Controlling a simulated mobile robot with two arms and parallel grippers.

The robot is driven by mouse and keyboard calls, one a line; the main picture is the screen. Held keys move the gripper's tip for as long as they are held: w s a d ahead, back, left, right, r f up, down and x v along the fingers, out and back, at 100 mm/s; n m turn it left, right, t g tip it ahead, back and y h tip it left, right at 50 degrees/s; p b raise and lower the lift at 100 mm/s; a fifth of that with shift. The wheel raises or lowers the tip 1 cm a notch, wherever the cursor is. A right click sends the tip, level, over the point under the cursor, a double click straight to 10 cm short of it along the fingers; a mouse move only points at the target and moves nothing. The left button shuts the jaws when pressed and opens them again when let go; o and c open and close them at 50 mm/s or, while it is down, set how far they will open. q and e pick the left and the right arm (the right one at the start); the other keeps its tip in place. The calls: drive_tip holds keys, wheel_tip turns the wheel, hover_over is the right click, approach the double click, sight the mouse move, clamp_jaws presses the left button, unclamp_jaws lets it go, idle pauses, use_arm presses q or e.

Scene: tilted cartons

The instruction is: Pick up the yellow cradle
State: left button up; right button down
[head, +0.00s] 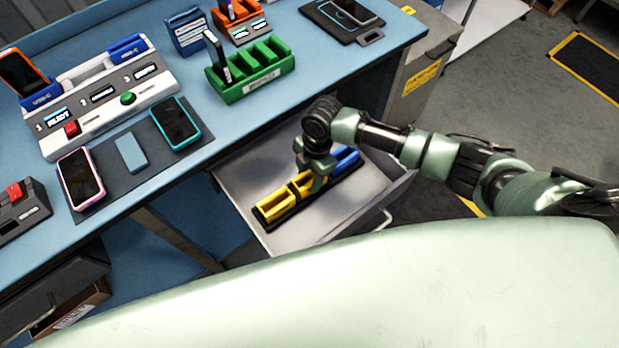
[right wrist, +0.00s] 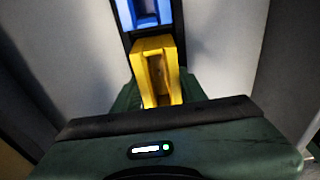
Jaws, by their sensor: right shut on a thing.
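A yellow cradle (head: 299,189) sits in a black tray in the open drawer, next to a blue cradle (head: 346,160). Another yellow cradle (head: 273,205) is at the tray's near left end. My right gripper (head: 319,184) reaches down into the drawer and is shut on the yellow cradle beside the blue one. In the right wrist view the yellow cradle (right wrist: 157,72) stands between the green fingers, with the blue cradle (right wrist: 145,12) beyond it. The fingertips are mostly hidden. I cannot tell whether the held cradle is clear of the tray. My left gripper is not in view.
The grey metal drawer (head: 345,222) is open below the blue workbench (head: 215,128). A green slotted rack (head: 253,77), a white charging station (head: 112,93) and several phones are on the bench. The drawer floor around the tray is bare.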

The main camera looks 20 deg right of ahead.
wheel_tip(320, 180, up, 20)
drive_tip(key=b, duration=0.1)
drive_tip(key=shift+f, duration=0.25)
drive_tip(key=shift+r+p, duration=0.7)
drive_tip(key=shift+p, duration=0.3)
idle(0.7)
wheel_tip(320, 180, up, 3)
drive_tip(key=p, duration=0.4)
idle(0.4)
